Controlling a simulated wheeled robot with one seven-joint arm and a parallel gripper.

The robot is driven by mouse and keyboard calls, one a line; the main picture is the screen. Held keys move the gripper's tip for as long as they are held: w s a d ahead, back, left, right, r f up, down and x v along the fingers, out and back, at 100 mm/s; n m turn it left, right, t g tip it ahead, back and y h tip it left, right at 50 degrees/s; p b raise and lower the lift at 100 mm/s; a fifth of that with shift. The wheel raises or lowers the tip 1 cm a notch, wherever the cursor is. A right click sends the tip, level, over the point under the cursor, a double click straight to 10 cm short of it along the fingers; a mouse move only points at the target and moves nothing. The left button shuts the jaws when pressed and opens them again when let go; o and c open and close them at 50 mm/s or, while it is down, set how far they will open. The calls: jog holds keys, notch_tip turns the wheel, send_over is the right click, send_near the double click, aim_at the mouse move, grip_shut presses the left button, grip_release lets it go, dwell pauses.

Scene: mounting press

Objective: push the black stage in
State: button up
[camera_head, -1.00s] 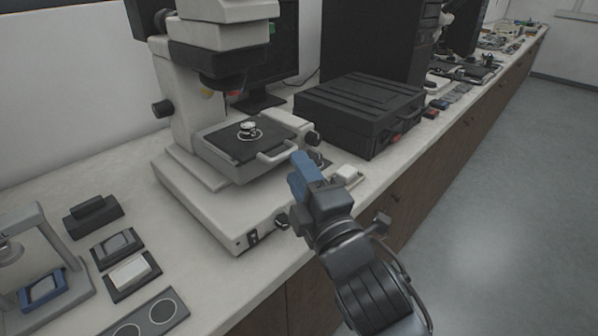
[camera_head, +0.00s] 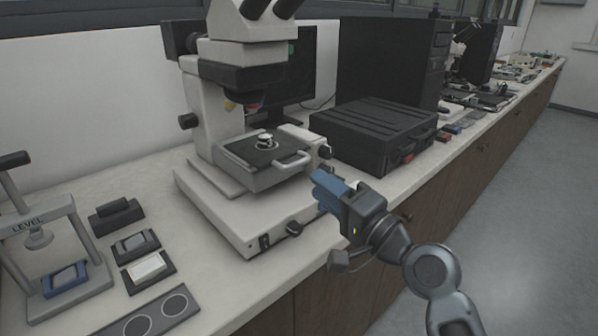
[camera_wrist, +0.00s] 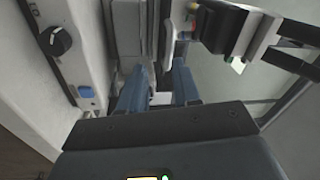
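The black stage (camera_head: 243,150) is a dark plate in a pale grey frame on the white microscope (camera_head: 205,130). A small shiny round piece (camera_head: 265,141) sits on it. A pale bar handle (camera_head: 293,162) is on the stage's front side, facing my gripper. My gripper (camera_head: 322,182), with blue fingers, is just to the right of the handle and a little lower, seemingly apart from it. In the wrist view the two blue fingers (camera_wrist: 158,88) stand apart with nothing clearly between them. I cannot make out the stage surely in the wrist view.
A black case (camera_head: 370,130) stands right of the microscope. A knob (camera_head: 293,228) is on the microscope base's front. Dark pads (camera_head: 135,244) and a levelling press (camera_head: 40,235) are at the left. The floor (camera_head: 530,200) at the right is clear.

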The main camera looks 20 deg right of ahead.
aim_at(297, 165)
jog(key=w, duration=0.2)
jog(key=w+a+r+m, duration=0.1)
jog(key=w, duration=0.1)
jog(key=w+a+r+m+p, duration=0.1)
jog(key=w, duration=0.1)
jog(key=shift+w+a+r+y, duration=0.1)
jog(key=shift+w+a+y, duration=0.05)
jog(key=shift+w+y, duration=0.25)
grip_shut()
dwell(0.5)
